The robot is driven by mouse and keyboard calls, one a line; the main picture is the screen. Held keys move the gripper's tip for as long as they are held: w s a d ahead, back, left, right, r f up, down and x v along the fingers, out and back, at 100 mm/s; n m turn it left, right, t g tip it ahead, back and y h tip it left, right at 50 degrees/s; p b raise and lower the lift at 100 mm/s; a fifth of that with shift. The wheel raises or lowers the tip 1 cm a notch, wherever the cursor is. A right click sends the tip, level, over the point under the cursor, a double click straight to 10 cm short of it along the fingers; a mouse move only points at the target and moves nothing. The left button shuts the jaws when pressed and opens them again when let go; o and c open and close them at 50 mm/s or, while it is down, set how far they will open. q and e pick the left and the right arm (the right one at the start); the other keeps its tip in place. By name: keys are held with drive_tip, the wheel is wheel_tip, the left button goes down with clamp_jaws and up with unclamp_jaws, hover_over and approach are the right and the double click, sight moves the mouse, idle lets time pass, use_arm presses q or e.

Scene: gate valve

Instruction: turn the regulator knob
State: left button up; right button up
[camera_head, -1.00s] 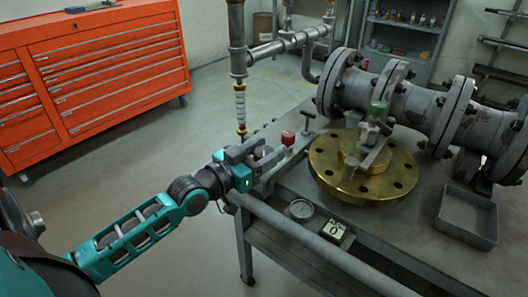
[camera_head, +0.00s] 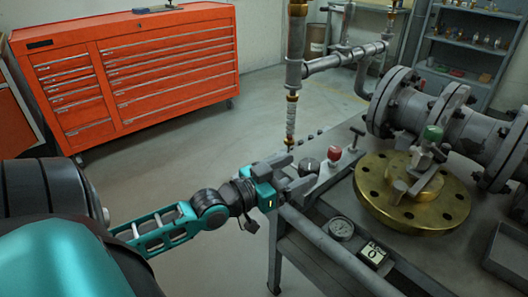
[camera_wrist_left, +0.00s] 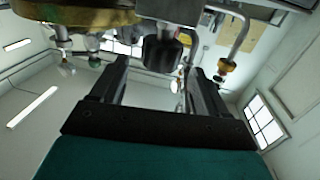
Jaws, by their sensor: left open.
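A dark round knob (camera_head: 308,166) with a pale mark on top sits on a grey block at the near left edge of the bench. A red knob (camera_head: 334,152) stands just behind it to the right. My left gripper (camera_head: 297,174) is open, its fingers pointing at the dark knob. In the wrist view, the dark knob (camera_wrist_left: 160,52) shows beyond and between the two open fingers of my left gripper (camera_wrist_left: 159,68). I cannot tell whether either finger touches it. My right gripper is not in view.
A brass flange (camera_head: 375,205) and grey pipework (camera_head: 455,118) fill the right of the bench (camera_head: 415,255). A round gauge (camera_head: 341,228) and a small display (camera_head: 374,254) lie near the front rail. A vertical pipe (camera_head: 296,45) stands behind. An orange cabinet (camera_head: 165,70) stands back left.

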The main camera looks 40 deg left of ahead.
use_arm(q)
drive_tip(key=v, duration=0.8)
drive_tip(key=shift+p, duration=0.4)
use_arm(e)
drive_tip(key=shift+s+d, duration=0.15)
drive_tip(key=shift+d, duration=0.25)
use_arm(q)
drive_tip(key=shift+s, duration=0.15)
drive_tip(key=s+d+f+g+y+p, duration=0.1)
drive_tip(key=s+d+f+g+p, duration=0.1)
drive_tip(key=d+f, duration=0.5)
drive_tip(key=s+d+f+g+y+p, duration=0.1)
drive_tip(key=s+d+f+g+p, duration=0.1)
drive_tip(key=d+f+g+p, duration=0.2)
drive_tip(key=d+f+p, duration=0.1)
drive_tip(key=d+f, duration=0.2)
drive_tip(key=d, duration=0.1)
drive_tip(key=shift+s+d+g, duration=0.2)
drive_tip(key=shift+g, duration=0.2)
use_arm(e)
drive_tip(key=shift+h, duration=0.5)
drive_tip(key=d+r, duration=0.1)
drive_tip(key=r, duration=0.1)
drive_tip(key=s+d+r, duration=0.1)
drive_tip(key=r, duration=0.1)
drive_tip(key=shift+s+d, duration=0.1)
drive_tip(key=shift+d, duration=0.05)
use_arm(q)
drive_tip(key=shift+r, duration=0.1)
